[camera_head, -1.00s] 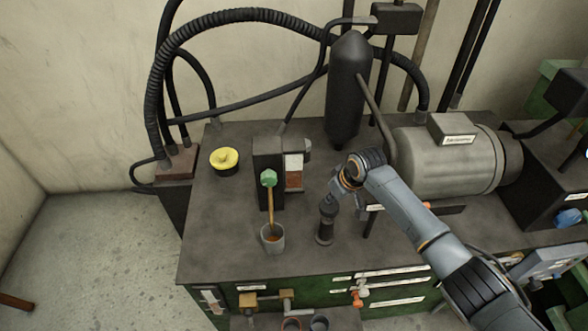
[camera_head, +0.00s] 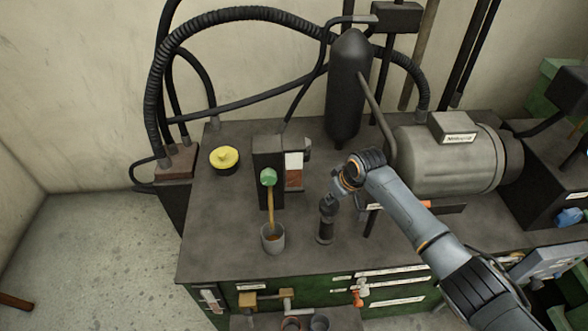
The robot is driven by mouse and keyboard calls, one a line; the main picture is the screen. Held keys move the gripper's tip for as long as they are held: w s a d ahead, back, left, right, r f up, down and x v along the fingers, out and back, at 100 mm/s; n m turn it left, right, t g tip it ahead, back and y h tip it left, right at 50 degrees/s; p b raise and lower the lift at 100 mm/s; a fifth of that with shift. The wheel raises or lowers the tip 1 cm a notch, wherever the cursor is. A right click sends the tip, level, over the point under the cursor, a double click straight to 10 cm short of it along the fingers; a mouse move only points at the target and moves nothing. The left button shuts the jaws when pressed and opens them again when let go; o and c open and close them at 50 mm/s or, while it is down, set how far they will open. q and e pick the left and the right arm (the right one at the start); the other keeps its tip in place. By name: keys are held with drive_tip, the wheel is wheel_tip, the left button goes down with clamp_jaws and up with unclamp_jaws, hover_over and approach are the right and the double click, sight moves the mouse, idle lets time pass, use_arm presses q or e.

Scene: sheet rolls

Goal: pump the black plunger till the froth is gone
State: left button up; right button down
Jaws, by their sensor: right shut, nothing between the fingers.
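The black plunger (camera_head: 325,226) stands upright on the dark bench top, right of a small grey cup. My right gripper (camera_head: 331,199) is shut and empty, its tips pointing down at the plunger's top; whether they touch cannot be told. A black block (camera_head: 267,156) has a sight window (camera_head: 294,170), pale above and red-brown below; froth cannot be made out clearly there. An amber stream or tube (camera_head: 270,207) runs from the green knob (camera_head: 268,177) down to the cup (camera_head: 273,239), which holds brown liquid. My left gripper is out of view.
A grey motor (camera_head: 444,160) stands at the right and a dark cylinder (camera_head: 347,95) behind the plunger. A yellow-topped cap (camera_head: 225,158) sits at the left. Black hoses arch behind. The bench's front left is clear.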

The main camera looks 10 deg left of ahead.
sight(333, 207)
drive_tip(key=shift+s+d+f+b, duration=0.1)
drive_tip(key=shift+f+b, duration=0.7)
drive_tip(key=shift+f, duration=0.5)
drive_tip(key=shift+s+f+b, duration=0.1)
drive_tip(key=shift+f+b, duration=0.7)
drive_tip(key=shift+f, duration=0.45)
wheel_tip(333, 207, up, 6)
drive_tip(key=p, duration=0.5)
drive_tip(key=shift+w+f, duration=0.1)
drive_tip(key=shift+f, duration=0.15)
drive_tip(key=shift+r+p, duration=0.2)
drive_tip(key=shift+p, duration=0.1)
drive_tip(key=shift+w, duration=0.1)
drive_tip(key=shift+f, duration=0.1)
